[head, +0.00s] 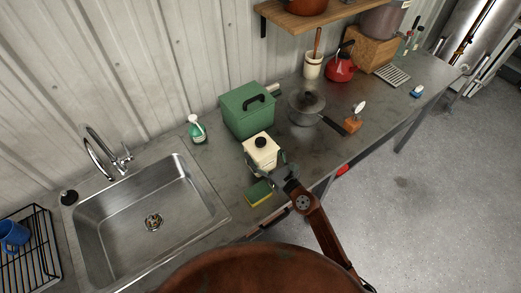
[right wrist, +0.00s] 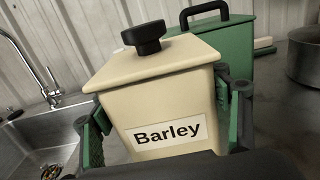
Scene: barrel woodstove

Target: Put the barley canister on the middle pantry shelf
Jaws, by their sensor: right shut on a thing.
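The barley canister (head: 261,149) is cream, square-sided, with a black lid knob. It is at the counter's front part, before a green box. In the right wrist view the canister (right wrist: 160,95) stands upright with its "Barley" label facing the camera. My right gripper (head: 266,168) is shut on it, with a green-padded finger on each side in the right wrist view (right wrist: 165,130). Whether its base touches the counter is hidden. My left gripper is not in view. The middle pantry shelf cannot be made out; one wooden wall shelf (head: 310,20) shows at the top.
A green box (head: 246,112) stands right behind the canister. A yellow-green sponge (head: 258,193) lies in front, and a spray bottle (head: 197,130) and sink (head: 150,215) are to the left. A saucepan (head: 307,107) and red kettle (head: 340,69) are to the right. Open floor (head: 440,200) lies right of the counter.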

